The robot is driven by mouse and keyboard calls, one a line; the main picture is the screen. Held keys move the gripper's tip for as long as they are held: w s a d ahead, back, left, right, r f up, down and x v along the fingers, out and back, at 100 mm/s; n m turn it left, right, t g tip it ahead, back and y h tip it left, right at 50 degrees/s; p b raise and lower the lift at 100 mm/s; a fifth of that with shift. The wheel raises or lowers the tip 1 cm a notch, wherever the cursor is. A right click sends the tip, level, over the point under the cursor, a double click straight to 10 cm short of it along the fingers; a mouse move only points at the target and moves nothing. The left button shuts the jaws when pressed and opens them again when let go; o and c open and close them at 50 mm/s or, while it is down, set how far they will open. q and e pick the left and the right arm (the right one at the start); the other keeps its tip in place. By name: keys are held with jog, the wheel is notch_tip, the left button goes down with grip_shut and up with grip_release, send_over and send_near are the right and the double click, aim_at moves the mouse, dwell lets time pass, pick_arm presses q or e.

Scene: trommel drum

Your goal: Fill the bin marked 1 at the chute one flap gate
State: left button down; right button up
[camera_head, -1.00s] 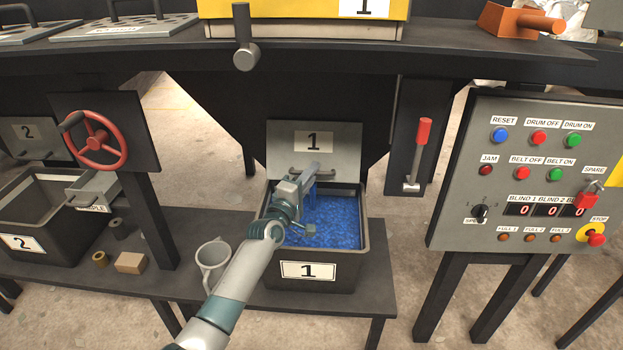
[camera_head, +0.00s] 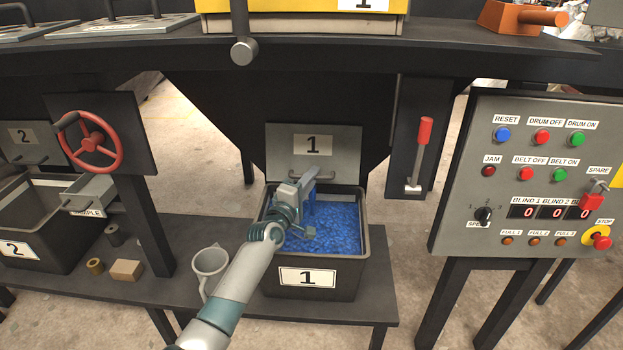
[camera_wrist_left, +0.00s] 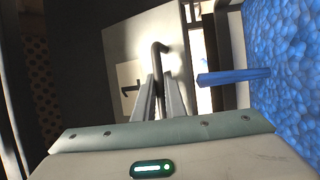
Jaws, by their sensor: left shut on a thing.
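The chute one flap gate (camera_head: 343,150) is a grey plate marked 1 with a bar handle (camera_head: 327,178), below the dark hopper. My left gripper (camera_head: 311,178) is shut on this handle; the left wrist view shows both fingers (camera_wrist_left: 160,92) around the bent handle (camera_wrist_left: 159,52). A narrow blue stream (camera_wrist_left: 232,76) runs beside the gate towards the blue pieces in the bin. The bin marked 1 (camera_head: 285,288) stands under the gate, with blue pieces (camera_head: 335,232) covering its inside a little below the rim. My left forearm hides part of its left side. My right gripper is not in view.
A grey mug (camera_head: 210,264) stands close left of the bin on the dark bench (camera_head: 365,308). A small box (camera_head: 126,270) and bin 2 (camera_head: 60,262) are further left. A red-handled lever (camera_head: 424,132) and control panel (camera_head: 545,130) are on the right.

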pick_arm(q)
jog(key=c, duration=2.1)
grip_release()
jog(key=shift+s, duration=0.15)
